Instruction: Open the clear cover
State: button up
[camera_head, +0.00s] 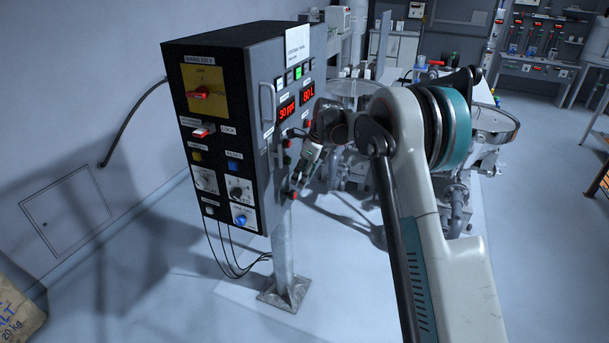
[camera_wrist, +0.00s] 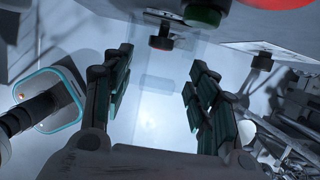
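The control box (camera_head: 215,125) stands on a post, with red displays, lit keys and buttons on its faces. I cannot make out the cover clearly in the head view. My gripper (camera_head: 304,165) is close to the lower part of the box's right-hand face. In the wrist view my gripper (camera_wrist: 161,68) has its fingers apart, with the faint sheet between or just beyond them. Contact cannot be told.
Metal vessels and piping (camera_head: 480,140) stand behind my arm on the right. The post's base plate (camera_head: 285,292) is on the floor, with cables hanging beside it. A salt bag (camera_head: 18,312) lies at lower left.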

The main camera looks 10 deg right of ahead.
jog(key=shift+s+d, duration=0.1)
jog(key=shift+r, duration=0.15)
jog(key=v, duration=1.1)
jog(key=shift+r, duration=0.4)
jog(key=shift+d, duration=0.1)
